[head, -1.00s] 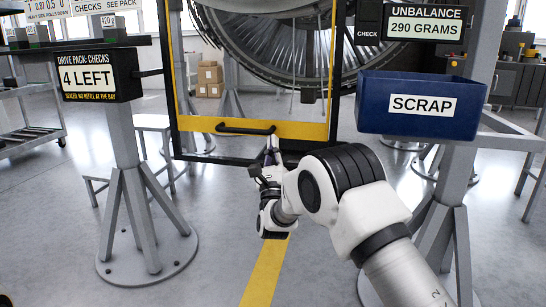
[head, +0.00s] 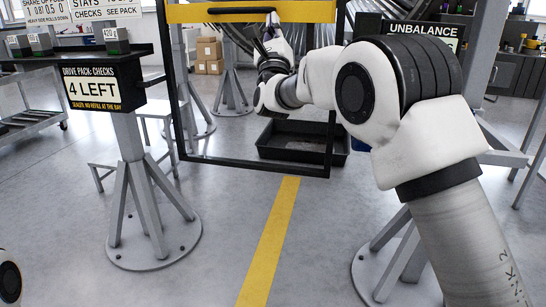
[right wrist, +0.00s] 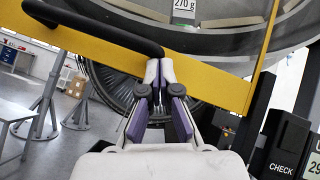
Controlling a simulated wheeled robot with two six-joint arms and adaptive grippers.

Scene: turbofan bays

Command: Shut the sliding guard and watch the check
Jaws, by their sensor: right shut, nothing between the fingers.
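The sliding guard has a yellow bottom bar (head: 200,13) with a black handle, high in its black frame (head: 240,167) in the head view. The bar (right wrist: 215,80) and handle (right wrist: 100,32) cross the right wrist view. My right gripper (head: 271,22) is shut and empty, its fingertips (right wrist: 159,72) at the handle's right end; I cannot tell whether they touch. The turbofan (right wrist: 125,90) is behind the guard. The check box (right wrist: 284,150) is at the lower right of the wrist view. My left gripper is out of view.
The drive pack sign (head: 97,88) reading 4 LEFT stands on a post at left, beside a shelf with several weights (head: 115,40). A black tray (head: 337,157) lies on the floor behind the frame. Floor with a yellow stripe (head: 270,240) is clear in front.

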